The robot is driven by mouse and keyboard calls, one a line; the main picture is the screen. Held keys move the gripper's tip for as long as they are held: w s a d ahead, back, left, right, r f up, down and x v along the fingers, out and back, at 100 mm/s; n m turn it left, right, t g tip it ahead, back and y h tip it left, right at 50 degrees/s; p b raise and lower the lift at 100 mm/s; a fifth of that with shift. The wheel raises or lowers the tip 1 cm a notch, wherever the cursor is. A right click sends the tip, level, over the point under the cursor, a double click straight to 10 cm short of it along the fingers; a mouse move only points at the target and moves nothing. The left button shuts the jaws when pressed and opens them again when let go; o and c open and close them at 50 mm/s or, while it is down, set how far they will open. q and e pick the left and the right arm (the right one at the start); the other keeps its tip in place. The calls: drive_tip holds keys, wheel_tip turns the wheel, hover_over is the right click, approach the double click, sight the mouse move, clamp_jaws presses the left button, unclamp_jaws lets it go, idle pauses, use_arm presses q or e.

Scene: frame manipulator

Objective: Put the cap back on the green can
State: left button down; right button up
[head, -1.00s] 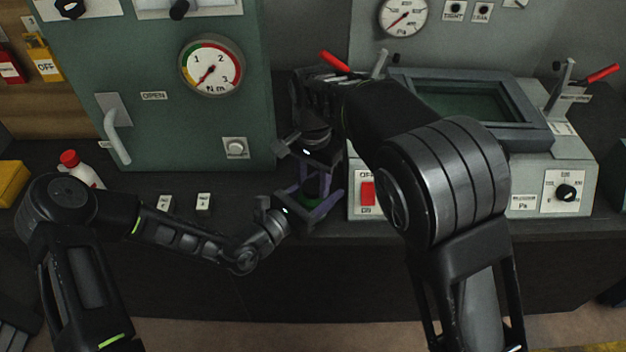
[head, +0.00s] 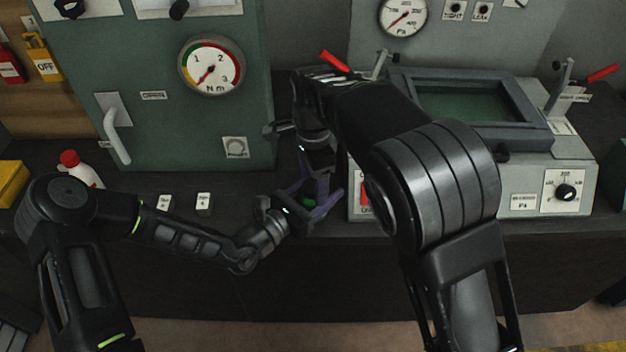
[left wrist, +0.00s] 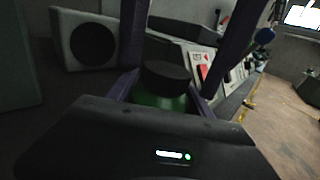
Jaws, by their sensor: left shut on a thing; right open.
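The green can (left wrist: 160,104) is upright between the purple fingers of my left gripper (head: 310,208), which is shut on it. In the head view only a bit of the can's green (head: 309,202) shows between the fingers. In the left wrist view a round black cap (left wrist: 166,77) sits on top of the can; how firmly it is seated cannot be told. My right gripper (head: 315,178) is open, pointing down just above the can. Its long purple fingers stand on either side of the cap in the left wrist view, apparently apart from it.
A green cabinet (head: 185,130) with a gauge stands behind, left of the grippers. A grey device (head: 530,180) with a red switch (head: 365,193) stands close on the right. A white bottle (head: 82,172) with a red top and a yellow box (head: 10,184) are at far left.

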sight(303, 204)
wheel_tip(303, 204, up, 8)
drive_tip(key=shift+f, duration=0.25)
use_arm(q)
drive_tip(key=shift+c, duration=1.8)
unclamp_jaws()
drive_tip(key=b+v, duration=0.1)
drive_tip(key=v, duration=0.6)
drive_tip(key=shift+a, duration=0.15)
use_arm(e)
drive_tip(key=shift+f, duration=0.7)
use_arm(q)
drive_tip(key=shift+s+a, duration=0.2)
drive_tip(key=shift+s, duration=0.1)
